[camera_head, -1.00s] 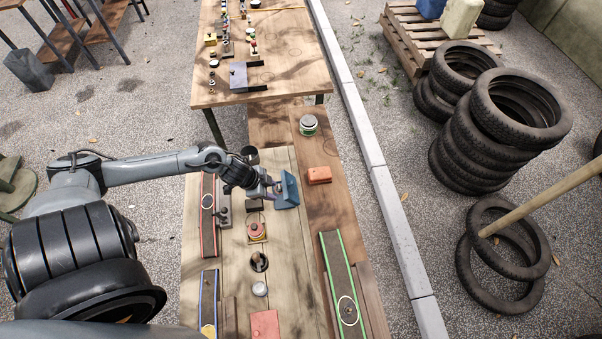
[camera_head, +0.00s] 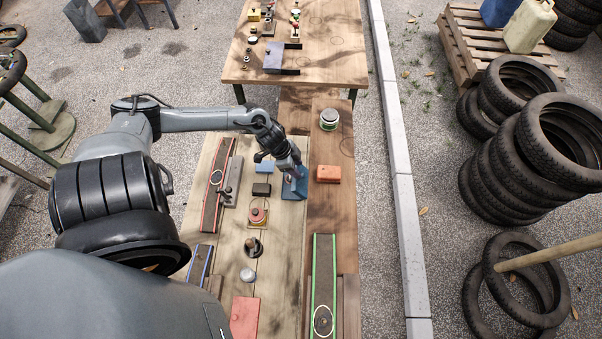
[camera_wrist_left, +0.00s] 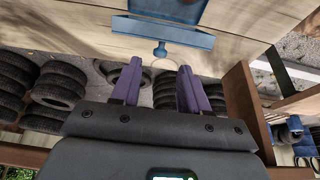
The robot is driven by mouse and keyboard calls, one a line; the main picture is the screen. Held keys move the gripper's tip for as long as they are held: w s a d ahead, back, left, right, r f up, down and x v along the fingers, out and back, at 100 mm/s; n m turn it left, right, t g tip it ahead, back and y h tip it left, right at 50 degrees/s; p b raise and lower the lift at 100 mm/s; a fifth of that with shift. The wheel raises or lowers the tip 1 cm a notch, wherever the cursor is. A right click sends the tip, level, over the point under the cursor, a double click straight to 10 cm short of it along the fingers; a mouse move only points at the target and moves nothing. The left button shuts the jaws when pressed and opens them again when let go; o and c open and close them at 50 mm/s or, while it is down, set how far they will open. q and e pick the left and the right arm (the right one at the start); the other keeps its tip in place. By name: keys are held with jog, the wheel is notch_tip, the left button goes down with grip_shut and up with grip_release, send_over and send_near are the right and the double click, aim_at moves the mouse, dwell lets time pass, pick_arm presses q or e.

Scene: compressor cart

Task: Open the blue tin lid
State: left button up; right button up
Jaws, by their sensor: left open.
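How far the lid is raised is unclear. My left gripper (camera_wrist_left: 158,68) has its two purple fingers spread. The knob lies in line with the gap between them, slightly ahead of the tips, with no visible contact. In the head view, my left gripper (camera_head: 295,170) partly covers the tin. My right gripper is not in view.
A green-edged strip (camera_head: 323,280) lies in front.

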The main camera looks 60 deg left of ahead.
aim_at(301, 172)
pick_arm(q)
jog(key=shift+b+x, duration=0.3)
jog(key=shift+x, duration=1.95)
jog(key=shift+c, duration=0.2)
grip_shut()
